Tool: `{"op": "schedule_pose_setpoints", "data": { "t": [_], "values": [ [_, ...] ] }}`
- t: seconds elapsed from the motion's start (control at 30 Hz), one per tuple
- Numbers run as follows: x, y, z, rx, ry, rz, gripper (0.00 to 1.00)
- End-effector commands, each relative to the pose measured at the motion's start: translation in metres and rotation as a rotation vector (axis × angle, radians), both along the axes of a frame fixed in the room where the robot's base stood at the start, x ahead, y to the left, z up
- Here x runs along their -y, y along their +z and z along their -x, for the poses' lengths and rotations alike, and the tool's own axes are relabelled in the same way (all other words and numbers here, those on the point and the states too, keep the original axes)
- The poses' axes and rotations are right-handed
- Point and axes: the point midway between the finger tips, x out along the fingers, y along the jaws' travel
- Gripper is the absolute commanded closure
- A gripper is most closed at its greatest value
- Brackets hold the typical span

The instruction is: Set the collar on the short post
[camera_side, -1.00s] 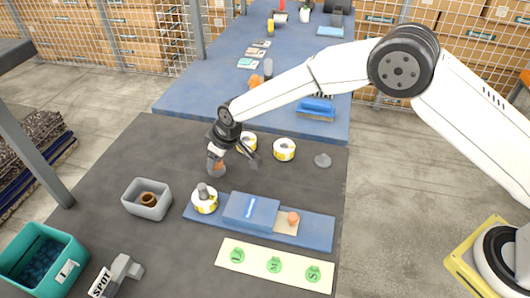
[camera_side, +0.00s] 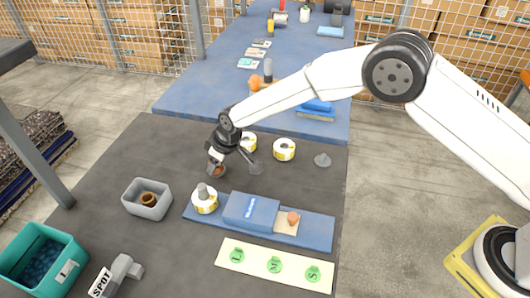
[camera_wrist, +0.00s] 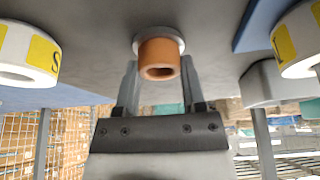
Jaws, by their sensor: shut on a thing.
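An orange, hollow collar (camera_wrist: 160,60) sits between the fingers of my gripper (camera_wrist: 160,75), which is shut on it. Its open end faces the wrist camera. A grey round base (camera_wrist: 138,42) shows right behind the collar; whether they touch I cannot tell, and any post inside is hidden. In the side view my gripper (camera_side: 236,165) is low over the dark mat, with the collar (camera_side: 216,170) at its left finger, partly hidden.
A blue board (camera_side: 320,240) with a white-yellow ring (camera_side: 205,206) on a grey post lies in front. A grey bin (camera_side: 138,208) holds a brown ring.

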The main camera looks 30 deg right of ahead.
Motion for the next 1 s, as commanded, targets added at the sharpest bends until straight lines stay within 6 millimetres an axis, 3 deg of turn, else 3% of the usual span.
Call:
{"op": "schedule_pose_setpoints", "data": {
  "t": [0.03,0.07,0.17,0.63,1.0],
  "values": [
    [0.0,-0.002,0.001,-0.002,0.0,0.001,1.0],
    [0.0,-0.002,0.001,-0.002,0.0,0.001,0.39],
    [0.0,-0.002,0.001,-0.003,0.0,0.001,0.07],
    [0.001,0.001,0.002,-0.002,0.0,0.002,0.07],
    [0.008,0.029,0.01,-0.001,0.0,0.001,0.07]
  ]
}}
